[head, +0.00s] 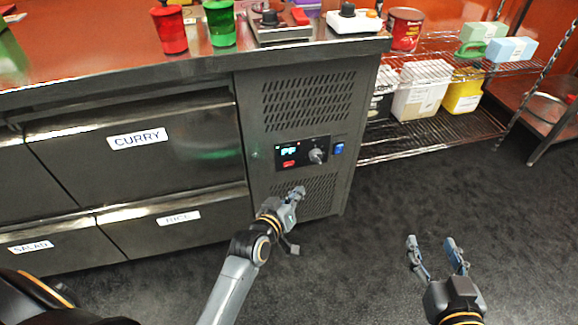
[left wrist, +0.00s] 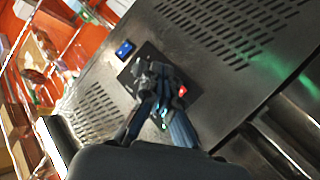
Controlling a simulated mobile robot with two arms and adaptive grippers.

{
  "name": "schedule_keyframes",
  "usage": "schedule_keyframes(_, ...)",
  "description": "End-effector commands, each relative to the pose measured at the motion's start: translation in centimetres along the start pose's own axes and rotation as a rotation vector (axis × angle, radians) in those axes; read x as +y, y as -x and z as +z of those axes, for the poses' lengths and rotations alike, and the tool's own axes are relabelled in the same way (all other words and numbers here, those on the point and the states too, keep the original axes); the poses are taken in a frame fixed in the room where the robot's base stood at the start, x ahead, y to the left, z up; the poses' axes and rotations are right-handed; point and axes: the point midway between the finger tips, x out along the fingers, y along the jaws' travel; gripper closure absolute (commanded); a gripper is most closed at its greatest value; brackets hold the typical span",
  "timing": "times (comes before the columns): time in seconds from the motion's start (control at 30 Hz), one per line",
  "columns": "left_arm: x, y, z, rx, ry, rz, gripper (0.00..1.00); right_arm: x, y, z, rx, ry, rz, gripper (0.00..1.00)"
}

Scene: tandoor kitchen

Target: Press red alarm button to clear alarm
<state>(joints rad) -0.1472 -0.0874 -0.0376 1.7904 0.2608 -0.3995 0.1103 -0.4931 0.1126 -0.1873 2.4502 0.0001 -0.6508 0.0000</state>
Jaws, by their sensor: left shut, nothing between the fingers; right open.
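The red alarm button (head: 289,164) is on the dark control panel (head: 318,142) of the counter's metal front, below a lit display. It also shows in the left wrist view (left wrist: 183,91), just right of my fingers. My left gripper (head: 296,193) is shut and empty, below the panel in the head view. In the left wrist view my left gripper (left wrist: 152,70) covers much of the panel, and I cannot tell whether it touches anything. My right gripper (head: 432,241) is open and empty over the dark floor.
A knob (head: 317,156) and a blue switch (head: 338,149) sit right of the button. Drawers labelled curry (head: 139,139) and rice (head: 179,218) are to the left. A wire shelf (head: 440,135) with boxes stands at the right. The floor in front is clear.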

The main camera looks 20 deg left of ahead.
Motion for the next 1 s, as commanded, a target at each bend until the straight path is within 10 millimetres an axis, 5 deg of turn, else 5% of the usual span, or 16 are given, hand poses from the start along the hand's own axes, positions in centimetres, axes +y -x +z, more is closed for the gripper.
schedule_keyframes(0.7, -2.3, -3.0, -2.1, 0.0, 0.001, 0.0, 1.0, -1.4, 1.8, -10.0, 0.583, -0.011, -0.034, 0.43)
schedule_keyframes(1.0, -3.4, -4.7, -3.4, -0.001, 0.001, 0.0, 1.0, -1.5, 2.5, -11.1, 0.646, -0.014, -0.037, 0.43)
